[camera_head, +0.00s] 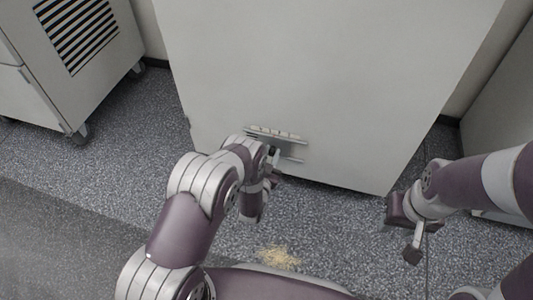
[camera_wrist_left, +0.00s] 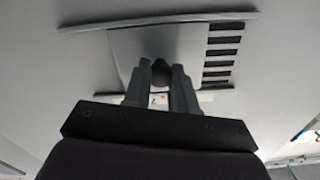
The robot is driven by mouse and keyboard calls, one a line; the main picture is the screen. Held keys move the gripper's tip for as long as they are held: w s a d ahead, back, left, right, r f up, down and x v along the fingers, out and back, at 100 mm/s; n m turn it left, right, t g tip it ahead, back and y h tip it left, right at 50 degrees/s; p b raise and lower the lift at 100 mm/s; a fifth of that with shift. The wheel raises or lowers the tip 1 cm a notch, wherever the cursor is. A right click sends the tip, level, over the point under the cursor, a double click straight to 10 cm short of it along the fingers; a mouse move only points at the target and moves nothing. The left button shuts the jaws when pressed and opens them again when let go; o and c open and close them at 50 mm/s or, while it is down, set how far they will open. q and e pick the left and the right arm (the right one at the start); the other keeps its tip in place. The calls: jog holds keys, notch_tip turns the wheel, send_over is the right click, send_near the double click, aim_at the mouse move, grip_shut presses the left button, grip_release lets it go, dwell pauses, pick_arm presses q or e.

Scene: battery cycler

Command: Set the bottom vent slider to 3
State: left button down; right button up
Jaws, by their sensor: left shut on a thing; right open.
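The bottom vent slider (camera_wrist_left: 122,48) is a plain grey plate in the left wrist view, with a dark round knob (camera_wrist_left: 162,73) near its lower middle. It sits between two rails on the big cabinet's front, with open dark slots (camera_wrist_left: 221,53) to its right. My left gripper (camera_wrist_left: 161,80) is shut on the knob, one finger each side. In the head view my left gripper (camera_head: 274,156) is at the vent and hides part of it. My right gripper (camera_head: 409,240) is open, empty and away from the cabinet.
The vent is low on the big pale cabinet (camera_head: 300,70). A grey wheeled cabinet (camera_head: 70,65) with a striped grille stands at the left. Another pale unit (camera_head: 500,120) is at the right. Speckled floor lies in front, with a tan patch (camera_head: 279,257).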

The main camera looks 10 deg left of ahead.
aim_at(289, 150)
pick_arm(q)
jog(key=d, duration=0.5)
jog(key=shift+s, duration=0.1)
pick_arm(e)
jog(key=shift+r, duration=0.1)
pick_arm(q)
jog(key=c, duration=0.9)
grip_release()
jog(key=shift+d, duration=0.1)
